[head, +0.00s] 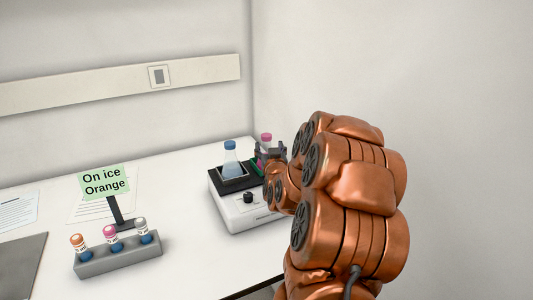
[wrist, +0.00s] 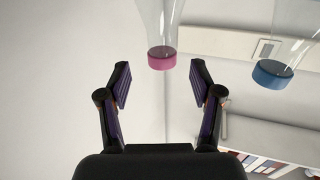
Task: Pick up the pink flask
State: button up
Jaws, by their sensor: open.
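The pink flask, a clear flask with a pink cap (head: 266,138), stands at the back right of a white device on the bench. My gripper (head: 268,156) is beside it and hides much of its body. In the wrist view, which looks upside down, the pink flask's cap (wrist: 162,57) shows just beyond and between the fingertips. My gripper (wrist: 160,84) is open in the wrist view, with a gap between its two dark fingers and nothing held. Whether the fingers touch the flask cannot be told.
A blue-capped flask (head: 231,160) stands left of the pink one on the white device (head: 238,215); it also shows in the wrist view (wrist: 272,74). A grey rack (head: 118,260) of capped tubes and a sign (head: 104,181) are further left. Walls stand behind and right.

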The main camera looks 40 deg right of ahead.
aim_at(267, 142)
jog(key=shift+w+d+r+p, duration=0.2)
jog(key=shift+w+p, duration=0.15)
jog(key=shift+p, duration=1.5)
jog(key=shift+f, duration=0.2)
jog(key=shift+p+x, duration=0.9)
jog(key=shift+x, duration=1.75)
jog(key=shift+f, duration=0.15)
grip_shut()
